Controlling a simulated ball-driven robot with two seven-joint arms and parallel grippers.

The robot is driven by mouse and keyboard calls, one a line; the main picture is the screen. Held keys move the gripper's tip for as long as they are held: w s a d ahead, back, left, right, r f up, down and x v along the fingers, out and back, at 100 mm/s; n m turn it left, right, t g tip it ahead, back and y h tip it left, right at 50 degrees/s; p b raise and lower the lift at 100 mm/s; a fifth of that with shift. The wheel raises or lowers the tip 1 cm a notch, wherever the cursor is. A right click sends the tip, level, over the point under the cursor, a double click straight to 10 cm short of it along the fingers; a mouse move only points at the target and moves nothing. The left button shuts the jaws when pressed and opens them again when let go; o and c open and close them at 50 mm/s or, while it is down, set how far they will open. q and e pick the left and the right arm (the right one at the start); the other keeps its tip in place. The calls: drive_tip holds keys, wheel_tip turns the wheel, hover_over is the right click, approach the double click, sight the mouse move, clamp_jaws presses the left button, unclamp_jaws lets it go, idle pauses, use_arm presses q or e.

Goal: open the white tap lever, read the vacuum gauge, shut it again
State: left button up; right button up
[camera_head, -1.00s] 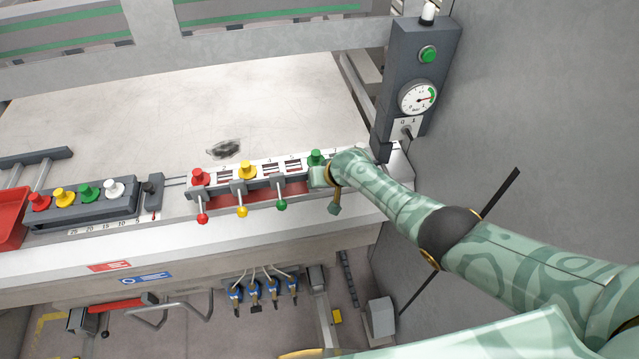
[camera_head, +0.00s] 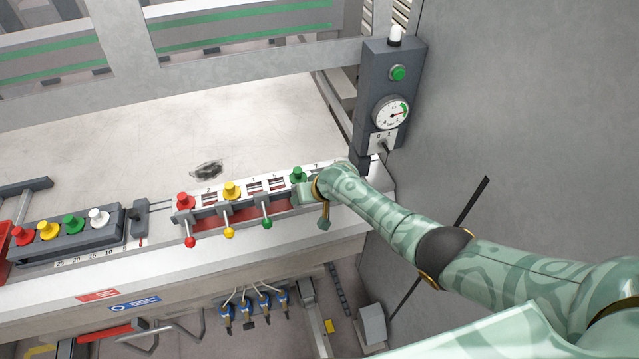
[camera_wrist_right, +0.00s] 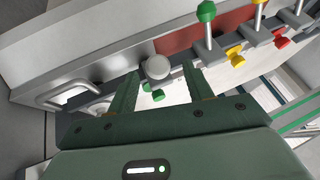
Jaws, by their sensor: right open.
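The white tap lever shows in the right wrist view as a round white knob (camera_wrist_right: 158,68), seen nearly end-on. My right gripper (camera_wrist_right: 160,84) is open, one finger on each side of the white knob; I cannot tell whether they touch it. My left gripper is not in view.
Red (camera_head: 190,242), yellow (camera_head: 229,233) and green (camera_head: 267,223) ball levers stand left of my right gripper. Coloured knobs sit behind them, including a green one (camera_head: 297,174). A grey wall (camera_head: 520,90) rises at right. The pale table top (camera_head: 250,110) is largely clear.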

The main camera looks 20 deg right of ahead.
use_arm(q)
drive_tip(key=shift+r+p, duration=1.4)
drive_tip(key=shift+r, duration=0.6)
use_arm(e)
drive_tip(key=v, duration=1.2)
drive_tip(key=shift+s+r, duration=0.25)
drive_tip(key=shift+s, duration=0.15)
